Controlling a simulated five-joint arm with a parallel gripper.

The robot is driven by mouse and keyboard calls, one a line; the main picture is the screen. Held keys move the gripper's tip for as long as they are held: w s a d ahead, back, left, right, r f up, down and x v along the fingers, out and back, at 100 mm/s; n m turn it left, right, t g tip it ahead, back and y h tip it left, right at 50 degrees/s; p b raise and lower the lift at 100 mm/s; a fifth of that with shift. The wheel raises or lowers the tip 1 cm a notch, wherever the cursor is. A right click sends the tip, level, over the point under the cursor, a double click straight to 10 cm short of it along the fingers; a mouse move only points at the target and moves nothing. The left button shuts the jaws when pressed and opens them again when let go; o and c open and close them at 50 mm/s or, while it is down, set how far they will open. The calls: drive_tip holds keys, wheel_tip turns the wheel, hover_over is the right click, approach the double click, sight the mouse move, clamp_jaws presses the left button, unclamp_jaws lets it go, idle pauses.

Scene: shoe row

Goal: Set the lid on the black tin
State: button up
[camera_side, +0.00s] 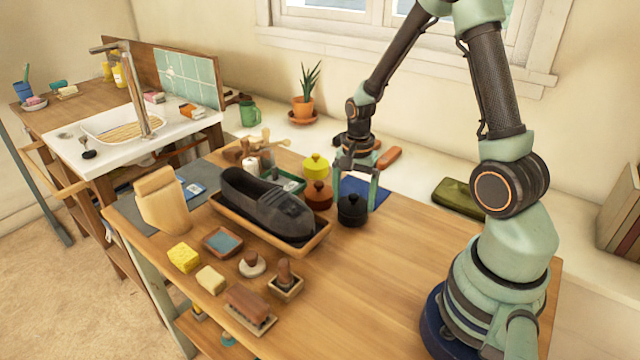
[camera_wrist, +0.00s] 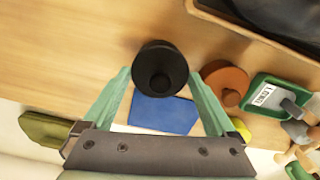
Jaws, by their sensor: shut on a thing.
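The black lid (camera_side: 352,201) has a small knob and sits at the top of the black tin (camera_side: 352,215), right of the shoe tray. The lid looks level and in line with the tin; I cannot tell whether a thin gap remains between them. My gripper (camera_side: 357,200) points down from above, with its green fingers on either side of the lid, shut on it. In the wrist view the black lid (camera_wrist: 160,78) shows as a dark round shape between the fingertips (camera_wrist: 159,75). It hides most of the tin below.
A brown tin (camera_side: 318,195) and a yellow tin (camera_side: 315,167) stand left of the black tin. A blue cloth (camera_wrist: 163,113) lies behind it. A dark shoe (camera_side: 265,203) rests in a wooden tray (camera_side: 318,238). The table's right front is clear.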

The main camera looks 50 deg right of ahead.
drive_tip(key=shift+f, duration=0.35)
drive_tip(key=o, duration=1)
wheel_tip(320, 180, up, 12)
drive_tip(key=s+a+r+n+t, duration=0.1)
drive_tip(key=a+r+n+t, duration=0.1)
drive_tip(key=a+r+n, duration=0.1)
drive_tip(key=s+a+r+n+t, duration=0.1)
drive_tip(key=s+a+r+n, duration=0.1)
drive_tip(key=a+n, duration=0.4)
drive_tip(key=s+a+r+n+t, duration=0.1)
drive_tip(key=a+r+n+t, duration=0.1)
drive_tip(key=a+r+n, duration=0.2)
drive_tip(key=shift+s+a+r+n+t, duration=0.15)
drive_tip(key=shift+r+n, duration=0.1)
drive_tip(key=shift+n, duration=0.45)
drive_tip(key=shift+s+a+r+n+t, duration=0.15)
drive_tip(key=shift+r+n, duration=0.1)
drive_tip(key=shift+n, duration=0.45)
